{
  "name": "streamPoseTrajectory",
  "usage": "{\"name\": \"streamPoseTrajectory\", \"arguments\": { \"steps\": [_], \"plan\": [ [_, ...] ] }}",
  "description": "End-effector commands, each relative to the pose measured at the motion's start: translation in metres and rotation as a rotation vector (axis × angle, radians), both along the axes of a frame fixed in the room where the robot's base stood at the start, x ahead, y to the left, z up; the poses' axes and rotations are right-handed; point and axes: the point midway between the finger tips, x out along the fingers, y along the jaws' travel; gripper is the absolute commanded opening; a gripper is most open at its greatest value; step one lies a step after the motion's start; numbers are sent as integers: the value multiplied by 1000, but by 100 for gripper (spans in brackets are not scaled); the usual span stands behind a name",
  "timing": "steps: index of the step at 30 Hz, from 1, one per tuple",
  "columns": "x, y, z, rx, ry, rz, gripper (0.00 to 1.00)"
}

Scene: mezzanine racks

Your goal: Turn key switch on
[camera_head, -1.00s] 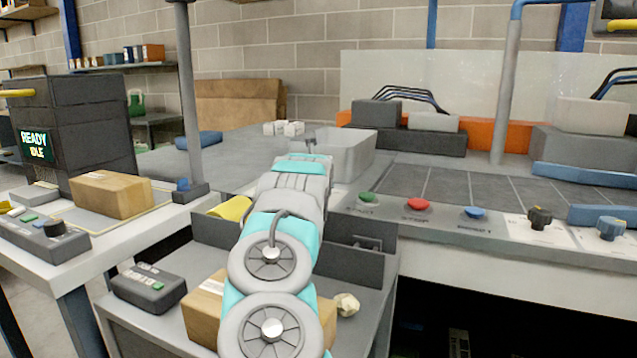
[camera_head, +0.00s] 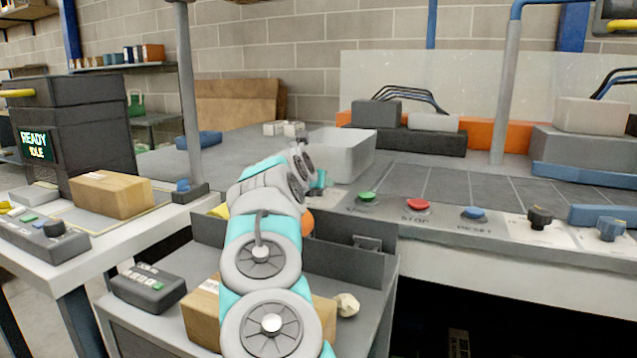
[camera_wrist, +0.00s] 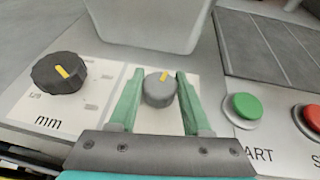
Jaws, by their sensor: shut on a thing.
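I see no separate key, and the label of this knob is hidden. A black knob (camera_wrist: 58,72) with a yellow mark and "mm" below sits to the left. In the head view, my arm hides the grey knob and most of my gripper.
A green START button (camera_head: 367,197), a red STOP button (camera_head: 418,204) and a blue RESET button (camera_head: 473,213) line the console front. A pale bin (camera_head: 343,155) stands just behind the grey knob. A cardboard box (camera_head: 203,309) is on the cart beneath my arm.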

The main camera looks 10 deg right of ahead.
Motion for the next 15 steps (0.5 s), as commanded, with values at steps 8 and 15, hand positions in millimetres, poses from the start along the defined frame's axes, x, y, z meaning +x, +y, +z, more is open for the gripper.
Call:
{"name": "streamPoseTrajectory", "arguments": {
  "steps": [8,15],
  "plan": [
    [0,1,1,0,-1,2,70],
    [0,0,0,0,0,1,78]
  ]
}}
